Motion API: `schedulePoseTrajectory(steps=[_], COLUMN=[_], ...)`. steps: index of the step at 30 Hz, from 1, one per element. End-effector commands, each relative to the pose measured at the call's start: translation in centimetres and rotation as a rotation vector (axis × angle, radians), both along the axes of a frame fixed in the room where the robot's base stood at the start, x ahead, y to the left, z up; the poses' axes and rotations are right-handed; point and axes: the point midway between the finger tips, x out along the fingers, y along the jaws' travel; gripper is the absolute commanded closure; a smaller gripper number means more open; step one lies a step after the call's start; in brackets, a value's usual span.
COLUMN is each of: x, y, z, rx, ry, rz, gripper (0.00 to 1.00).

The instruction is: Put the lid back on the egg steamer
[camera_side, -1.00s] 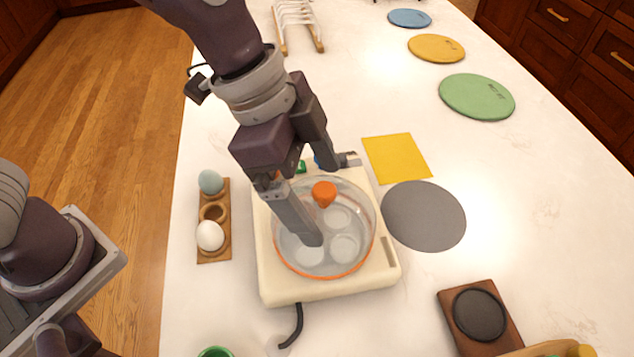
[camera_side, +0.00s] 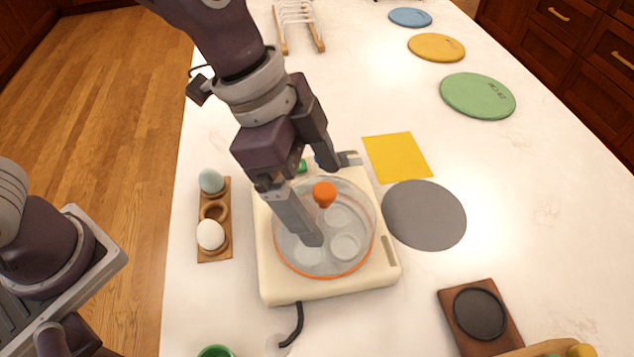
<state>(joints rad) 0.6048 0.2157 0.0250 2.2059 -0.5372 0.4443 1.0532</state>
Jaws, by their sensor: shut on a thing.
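The egg steamer (camera_side: 275,290) is a cream, square-bodied appliance on the counter with a dark cord at its front. Its clear lid (camera_side: 362,215), with an orange rim and an orange knob (camera_side: 324,194), is over the round top. Pale round shapes show through it. I cannot tell from this angle whether the rim rests fully on the base. My gripper (camera_side: 330,198) is over the lid, one finger in front of the knob and the other behind it toward the back edge. It is shut on the lid; the exact contact is hard to see.
A wooden egg holder (camera_side: 215,250) with a pale blue egg and a white egg stands left. A yellow square (camera_side: 397,158) and a grey disc (camera_side: 424,215) lie right. A dark coaster on a wooden board (camera_side: 480,315) is front right. A green cup (camera_side: 216,352) is at front.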

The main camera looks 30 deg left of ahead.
Motion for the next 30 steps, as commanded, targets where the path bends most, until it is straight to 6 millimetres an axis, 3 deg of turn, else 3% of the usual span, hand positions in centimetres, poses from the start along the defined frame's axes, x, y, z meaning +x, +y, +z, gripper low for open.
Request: schedulePoseTrajectory(steps=[12,13,14,25,30], x=[0.0,0.0,0.0,0.0,0.0], y=[0.0,0.0,0.0,0.0,-0.1], z=[0.0,0.0,0.0,0.1,1.3], rx=[-0.001,-0.001,-0.001,-0.001,-0.003], ry=[-0.001,-0.001,-0.001,-0.001,-0.002], rz=[0.000,0.000,0.000,-0.001,-0.002], gripper=[0.76,0.05,0.00,0.00,0.00])
